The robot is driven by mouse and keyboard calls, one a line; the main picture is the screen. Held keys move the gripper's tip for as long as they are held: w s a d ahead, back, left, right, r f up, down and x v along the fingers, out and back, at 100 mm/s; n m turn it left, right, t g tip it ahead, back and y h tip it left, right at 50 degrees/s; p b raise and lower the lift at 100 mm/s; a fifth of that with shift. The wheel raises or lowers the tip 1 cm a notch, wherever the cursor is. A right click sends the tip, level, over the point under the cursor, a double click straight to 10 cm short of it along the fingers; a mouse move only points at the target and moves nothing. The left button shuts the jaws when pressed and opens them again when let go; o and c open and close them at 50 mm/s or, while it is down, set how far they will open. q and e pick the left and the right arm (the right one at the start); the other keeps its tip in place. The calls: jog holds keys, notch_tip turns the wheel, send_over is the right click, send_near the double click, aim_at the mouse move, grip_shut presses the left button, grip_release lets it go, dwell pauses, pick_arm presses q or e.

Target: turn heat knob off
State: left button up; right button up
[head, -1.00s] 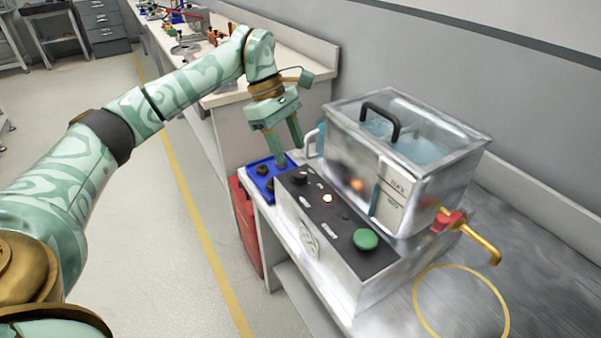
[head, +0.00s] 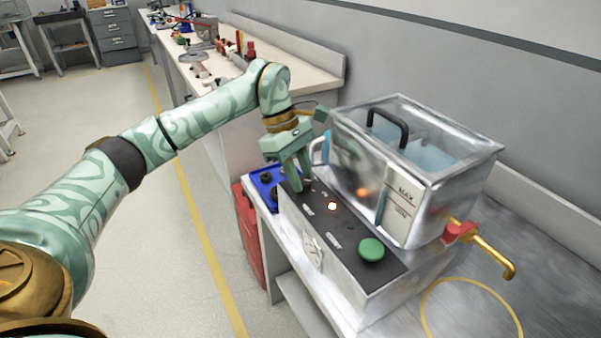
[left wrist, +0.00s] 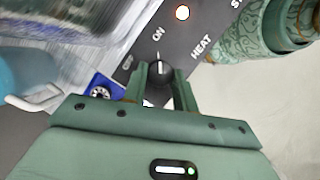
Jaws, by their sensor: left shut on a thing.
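The black heat knob (left wrist: 158,69) is at the far end of the control panel (head: 343,232), and its white pointer line points towards the word ON in the left wrist view. A smaller label lies to the left of ON. My left gripper (left wrist: 160,80) is shut on the knob, one finger on each side. In the head view the gripper (head: 299,184) reaches down onto the panel from above, and its fingers mostly hide the knob. The orange lamp (head: 332,206) on the panel is lit. My right gripper is not in view.
A clear-walled tank (head: 420,160) with a black-handled lid stands behind the panel, close to my left gripper. A green button (head: 371,249) is at the panel's near end. A red-handled brass tap (head: 487,248) sticks out at right. A blue tray (head: 264,184) lies beyond the panel.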

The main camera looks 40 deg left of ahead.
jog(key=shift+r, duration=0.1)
pick_arm(q)
jog(key=shift+s+r+n+t+p, duration=0.15)
jog(key=shift+r+n+t+p, duration=0.2)
jog(key=shift+n+p, duration=0.75)
jog(key=n+t+y+p, duration=0.1)
jog(key=n+p, duration=0.3)
jog(key=p, duration=0.1)
jog(key=n+t+p, duration=0.2)
jog(key=n+p, duration=0.2)
jog(key=p, duration=0.1)
jog(key=shift+s+d+y, duration=0.2)
jog(key=shift+y, duration=0.2)
jog(key=n+p, duration=0.2)
jog(key=shift+d+f+n+y+p, duration=0.1)
jog(key=shift+f+n+y+p, duration=0.05)
jog(key=shift+n+y+p, duration=0.2)
jog(key=shift+f+n+t+y+p, duration=0.15)
jog(key=shift+n+t+y+p, duration=0.15)
jog(key=shift+n, duration=0.25)
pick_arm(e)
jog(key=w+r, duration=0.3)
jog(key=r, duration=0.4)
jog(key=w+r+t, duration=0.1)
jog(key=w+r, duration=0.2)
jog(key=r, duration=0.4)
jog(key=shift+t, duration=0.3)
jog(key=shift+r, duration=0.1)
pick_arm(q)
jog(key=o, duration=1)
